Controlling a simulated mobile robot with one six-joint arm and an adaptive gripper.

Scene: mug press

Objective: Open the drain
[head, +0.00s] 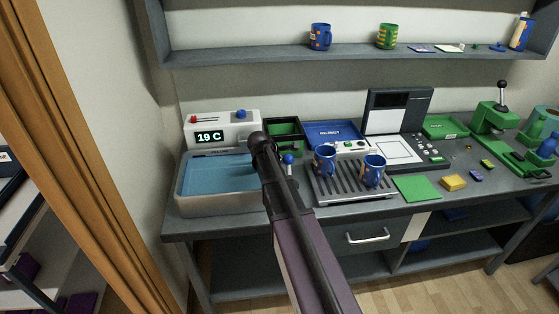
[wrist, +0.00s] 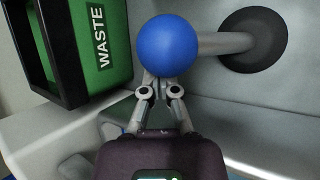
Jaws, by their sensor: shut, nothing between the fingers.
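A blue ball knob (head: 289,159) on a grey stem stands at the right end of the water basin (head: 186,199); it looks like the drain lever. In the wrist view the same blue knob (wrist: 169,45) fills the upper middle, its grey rod (wrist: 225,43) running right to a dark round base (wrist: 253,40). My gripper (wrist: 158,82) is shut and empty, with its fingertips at the knob's lower edge. I cannot tell whether they touch it. In the head view my arm hides the gripper. The basin holds blue water.
A green bin marked WASTE (wrist: 88,40) stands close on the left in the wrist view. A white unit reading 19 C (head: 210,136) stands behind the basin. Two blue mugs (head: 325,160) (head: 373,170) stand on a slatted rack (head: 345,193) to the right.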

